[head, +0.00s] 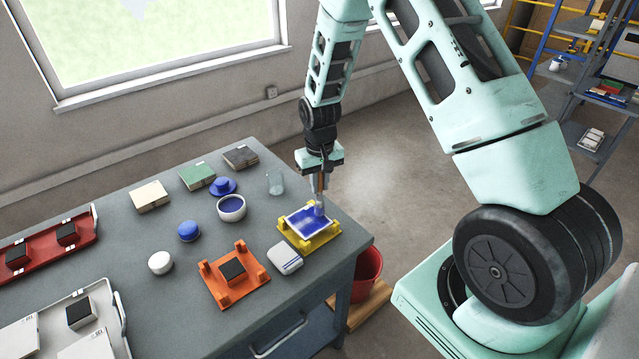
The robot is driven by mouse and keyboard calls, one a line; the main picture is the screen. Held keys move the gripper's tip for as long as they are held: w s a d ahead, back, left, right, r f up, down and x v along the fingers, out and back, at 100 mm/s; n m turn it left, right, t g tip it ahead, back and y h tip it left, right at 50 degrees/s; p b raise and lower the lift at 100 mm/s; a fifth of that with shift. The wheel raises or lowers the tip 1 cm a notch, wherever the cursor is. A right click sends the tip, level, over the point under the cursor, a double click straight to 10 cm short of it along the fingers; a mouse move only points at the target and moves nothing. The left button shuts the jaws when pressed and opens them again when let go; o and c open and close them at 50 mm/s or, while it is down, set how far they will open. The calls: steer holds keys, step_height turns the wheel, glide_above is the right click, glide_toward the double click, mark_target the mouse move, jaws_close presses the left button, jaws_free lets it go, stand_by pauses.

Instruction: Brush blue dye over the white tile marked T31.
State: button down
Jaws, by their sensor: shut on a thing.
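My gripper (319,172) is shut on the handle of an upright brush (319,206). The brush's bluish bristles are down at the right part of a tile (304,222); I cannot tell if they touch it. The tile lies on a yellow stand (310,245) near the table's right edge. Its face is mostly blue, with white along the edges. No T31 mark is legible. A white bowl (232,216) of blue dye stands to the left of the tile.
The grey table (190,310) also bears an orange holder (218,297) with a black block, a folded cloth (285,259), a clear glass (275,183), blue and white round items, and several blocks. A red tray (90,222) is at left. A red bucket (367,274) stands beside the table.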

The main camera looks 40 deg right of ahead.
step_height(320, 180, up, 3)
steer(key=shift+a+f+p, duration=0.1)
steer(key=shift+p, duration=0.5)
steer(key=shift+r+p, duration=0.55)
steer(key=shift+r, duration=0.15)
steer(key=shift+r+p, duration=1.25)
steer(key=shift+r, duration=0.65)
steer(key=shift+f, duration=0.1)
